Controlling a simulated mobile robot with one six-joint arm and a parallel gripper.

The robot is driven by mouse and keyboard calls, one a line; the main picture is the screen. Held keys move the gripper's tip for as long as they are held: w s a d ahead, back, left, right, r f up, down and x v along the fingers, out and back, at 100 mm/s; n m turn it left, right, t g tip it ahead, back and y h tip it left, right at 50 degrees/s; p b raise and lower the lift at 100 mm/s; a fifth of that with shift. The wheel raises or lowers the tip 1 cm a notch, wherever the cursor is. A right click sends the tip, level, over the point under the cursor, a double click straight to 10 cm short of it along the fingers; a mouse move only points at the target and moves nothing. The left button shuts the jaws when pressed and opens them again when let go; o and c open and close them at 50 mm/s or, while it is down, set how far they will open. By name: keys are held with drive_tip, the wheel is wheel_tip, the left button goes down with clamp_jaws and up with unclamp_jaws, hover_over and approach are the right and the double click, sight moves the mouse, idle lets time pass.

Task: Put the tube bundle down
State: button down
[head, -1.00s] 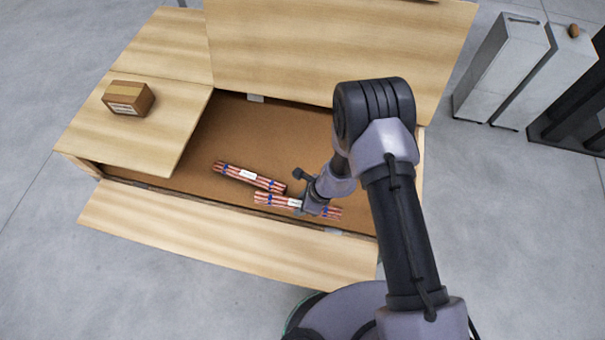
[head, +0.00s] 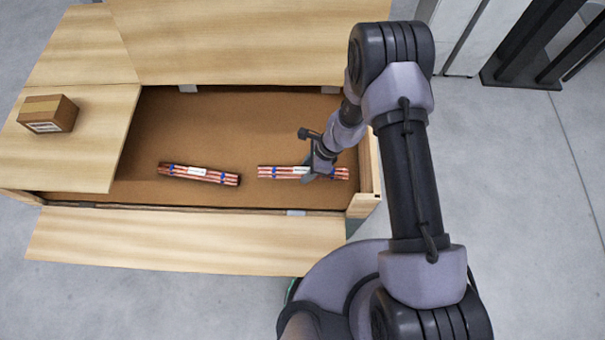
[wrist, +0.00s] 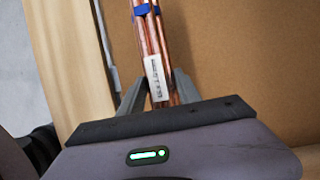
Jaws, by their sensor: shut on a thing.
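My gripper (head: 316,163) is shut on a bundle of copper tubes (head: 283,172) with blue bands and a white label. I hold it over the right part of the open wooden crate (head: 366,150). A second copper tube bundle (head: 178,170), also with blue bands and a white label, lies on the crate's brown floor to the left. A clear gap separates the two bundles. I cannot tell whether the held bundle touches the floor.
A small cardboard box (head: 48,114) sits on the wooden flap (head: 95,160) at the left. Another flap (head: 180,241) lies open along the front. The crate floor (head: 230,120) behind the bundles is bare. A grey cabinet (head: 468,35) stands at the back right.

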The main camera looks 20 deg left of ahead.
wheel_tip(320, 180, down, 4)
drive_tip(key=shift+f+b, duration=0.1)
drive_tip(key=shift+b, duration=0.65)
drive_tip(key=c, duration=0.8)
unclamp_jaws()
drive_tip(key=shift+c, duration=0.2)
